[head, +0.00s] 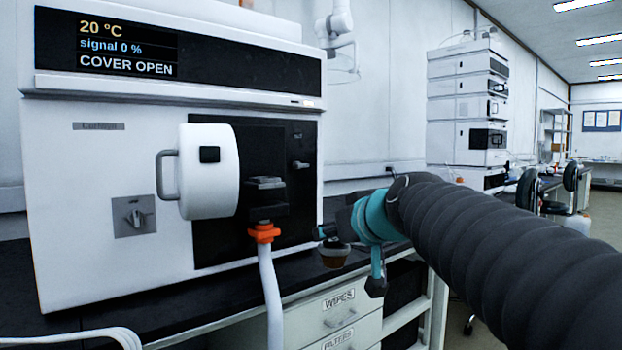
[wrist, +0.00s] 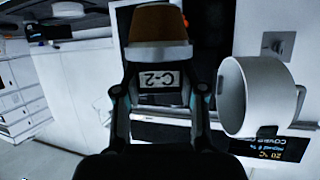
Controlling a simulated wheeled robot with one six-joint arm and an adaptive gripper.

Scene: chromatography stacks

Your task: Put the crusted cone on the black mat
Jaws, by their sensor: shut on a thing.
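The crusted cone (head: 334,259) is small and brown with a pale grey end, and hangs at my gripper (head: 330,240) in the head view. The wrist view shows the cone (wrist: 158,25) larger, its brown crusted part above and its pale end toward the fingers. My gripper (wrist: 160,62) is shut on that pale end. In the head view the cone appears in front of the dark bench top, to the right of the instrument; its height above the bench is hard to judge. I cannot pick out the black mat from the dark bench surface.
A large white instrument (head: 100,190) reading "COVER OPEN" fills the left, its round white cover (head: 210,170) swung open. An orange-collared white hose (head: 268,290) hangs before it. Drawers (head: 338,312) are below the bench. A module stack (head: 465,110) stands farther back.

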